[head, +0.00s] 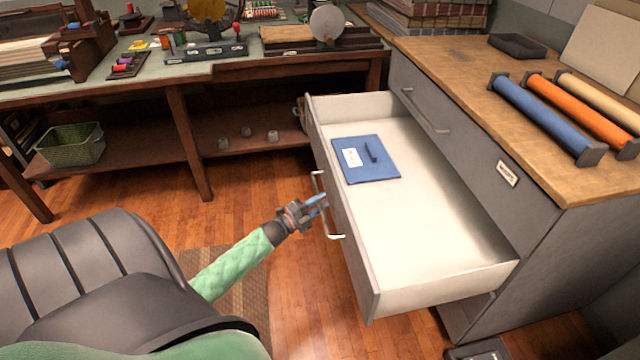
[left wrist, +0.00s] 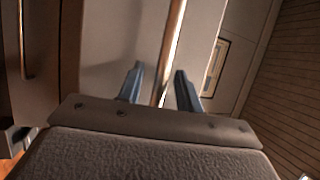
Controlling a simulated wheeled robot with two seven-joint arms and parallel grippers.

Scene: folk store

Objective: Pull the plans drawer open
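A grey drawer (head: 352,245) with a pale interior stands pulled well out of the cabinet, below a closed drawer labelled "MAPS". Its front carries a metal bar handle (head: 335,236). I cannot read the open drawer's label, though a label frame (left wrist: 216,66) shows in the left wrist view. My left gripper (head: 320,204) is at the handle. In the left wrist view its blue fingers (left wrist: 158,85) stand apart, one on each side of the handle bar (left wrist: 171,50), with gaps visible. My right gripper is not in view.
A blue folder (head: 365,160) with a white label and a dark pen lies in the drawer. Blue, orange and cream rolls lie on the cabinet top (head: 450,62). A workbench (head: 225,75) stands behind, with a green basket (head: 72,146) on its lower shelf. Wooden floor is clear before the drawer.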

